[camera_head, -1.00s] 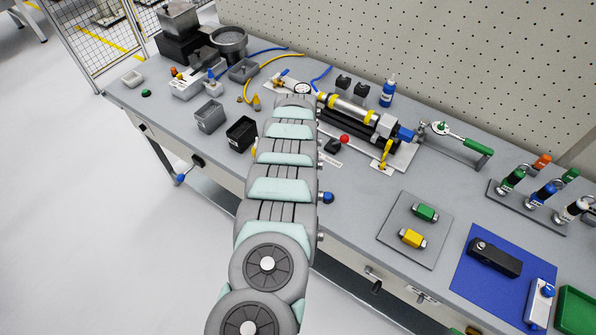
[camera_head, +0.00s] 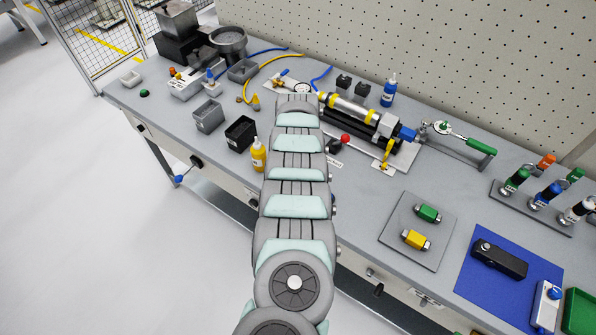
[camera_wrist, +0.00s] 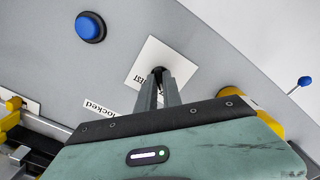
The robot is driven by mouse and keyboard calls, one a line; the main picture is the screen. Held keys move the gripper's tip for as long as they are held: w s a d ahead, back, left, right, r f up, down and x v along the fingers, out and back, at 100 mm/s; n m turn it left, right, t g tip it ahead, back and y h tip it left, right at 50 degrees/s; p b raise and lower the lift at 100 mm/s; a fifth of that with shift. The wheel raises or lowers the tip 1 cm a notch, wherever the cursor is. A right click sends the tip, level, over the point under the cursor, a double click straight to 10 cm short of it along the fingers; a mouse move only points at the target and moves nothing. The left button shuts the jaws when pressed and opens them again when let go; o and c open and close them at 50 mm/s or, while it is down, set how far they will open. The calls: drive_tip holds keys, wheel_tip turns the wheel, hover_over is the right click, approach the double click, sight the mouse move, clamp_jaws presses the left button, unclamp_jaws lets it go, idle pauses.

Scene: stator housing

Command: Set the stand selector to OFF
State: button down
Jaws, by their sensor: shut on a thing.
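The stand selector shows in the wrist view as a small dark knob (camera_wrist: 159,70) on a white plate (camera_wrist: 180,58). Dark lettering that seems to end in "EST" is partly visible on the plate, beside the fingers. My gripper (camera_wrist: 163,82) is over the plate with its two fingers close together around the knob, shut on it. The fingers hide most of the knob, so which way it points cannot be told. No OFF mark can be read. In the head view my arm covers the gripper and the selector.
A round blue button (camera_wrist: 90,27) and a label reading "locked" (camera_wrist: 101,108) lie near the plate. A yellow bottle (camera_head: 258,155) stands left of my arm, with a black bin (camera_head: 240,133) behind it. A red-knobbed lever (camera_head: 345,139) is close on the right.

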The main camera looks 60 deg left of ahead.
drive_tip(key=c, duration=1.5)
unclamp_jaws()
wheel_tip(320, 180, up, 11)
drive_tip(key=shift+f+p, duration=0.15)
drive_tip(key=shift+p, duration=0.15)
